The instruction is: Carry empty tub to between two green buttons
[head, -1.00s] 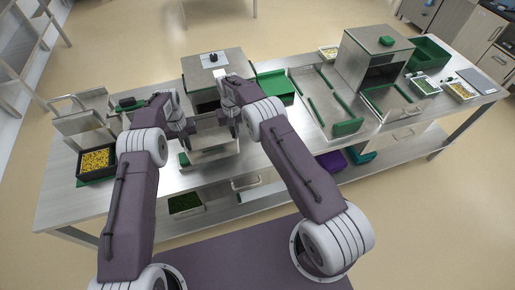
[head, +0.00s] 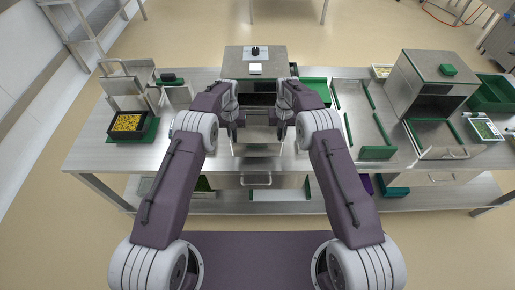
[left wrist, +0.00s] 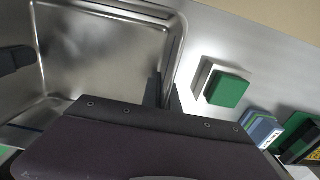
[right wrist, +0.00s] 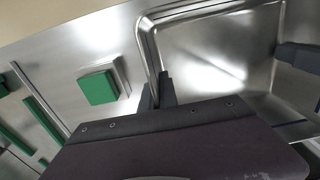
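The empty steel tub (head: 257,150) is between my two grippers at the front of the bench; its bare metal inside shows in the left wrist view (left wrist: 100,55) and right wrist view (right wrist: 215,60). My left gripper (left wrist: 165,95) is shut on one side rim. My right gripper (right wrist: 158,92) is shut on the opposite rim. A square green button (left wrist: 228,90) on a pale block lies beside the tub in the left wrist view. Another green button (right wrist: 98,87) lies on the other side in the right wrist view. My arms hide both in the head view. I cannot tell whether the tub touches the bench.
The grey sealer housing (head: 240,62) stands just behind the tub. A black tray of yellow pieces (head: 127,122) stands at left. Green rails (head: 377,153) and a second steel housing (head: 432,75) stand at right. A lower shelf (head: 450,195) runs below.

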